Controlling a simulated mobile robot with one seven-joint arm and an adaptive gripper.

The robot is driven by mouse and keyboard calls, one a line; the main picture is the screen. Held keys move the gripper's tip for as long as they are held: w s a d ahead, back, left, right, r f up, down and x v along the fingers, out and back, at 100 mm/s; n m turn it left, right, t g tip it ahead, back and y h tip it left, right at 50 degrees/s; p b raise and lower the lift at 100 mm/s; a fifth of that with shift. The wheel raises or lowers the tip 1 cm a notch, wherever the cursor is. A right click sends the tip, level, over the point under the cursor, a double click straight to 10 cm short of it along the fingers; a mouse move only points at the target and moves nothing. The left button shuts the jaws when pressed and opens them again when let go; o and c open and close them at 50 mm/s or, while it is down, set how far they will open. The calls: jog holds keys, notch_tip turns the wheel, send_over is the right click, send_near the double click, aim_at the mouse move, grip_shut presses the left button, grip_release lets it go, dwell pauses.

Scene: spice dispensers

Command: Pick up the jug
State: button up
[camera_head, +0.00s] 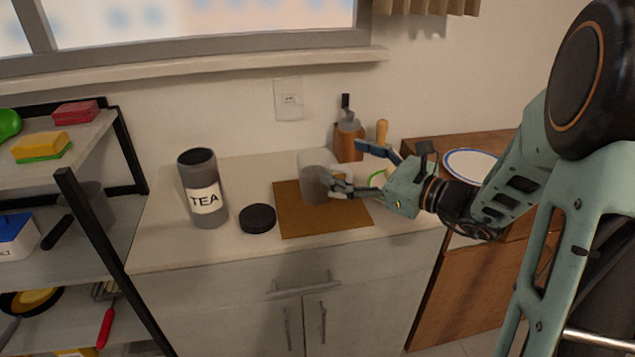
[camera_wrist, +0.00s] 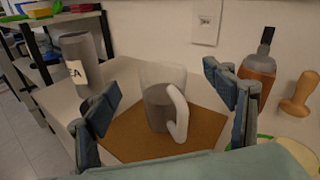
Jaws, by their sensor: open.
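The jug (camera_head: 313,176) is a grey, see-through vessel standing upright on a brown mat (camera_head: 293,222) on the counter. In the wrist view the jug (camera_wrist: 158,104) is between my fingers, farther out, with its pale handle (camera_wrist: 179,115) facing me and to the right. My gripper (camera_head: 345,168) is open and comes in from the right, close to the jug. In the wrist view my gripper's fingers (camera_wrist: 170,100) are spread on both sides of the jug. Whether a finger touches it I cannot tell.
A grey TEA canister (camera_head: 203,187) and a black lid (camera_head: 257,218) stand left of the mat. A brown bottle (camera_head: 350,140) and a wooden-handled tool (camera_head: 381,133) are behind, near the wall. A black shelf rack (camera_head: 88,220) is at left. A plate (camera_head: 470,163) lies at right.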

aim_at(327, 167)
notch_tip(327, 167, down, 3)
jog(key=s+d+m+t, duration=0.2)
jog(key=m, duration=0.1)
jog(key=shift+m, duration=0.3)
jog(key=x, duration=0.3)
jog(key=b+x, duration=0.1)
jog(key=x, duration=0.1)
jog(key=shift+f, duration=0.35)
jog(key=shift+f+b+x, duration=0.15)
jog(key=shift+x, duration=1.25)
jog(key=shift+f+b+x, duration=0.15)
jog(key=shift+f+x, duration=0.05)
jog(key=shift+x, duration=1.2)
jog(key=shift+s+a, duration=0.1)
jog(key=shift+c, duration=0.3)
jog(key=c, duration=1.6)
jog(key=shift+r, duration=0.2)
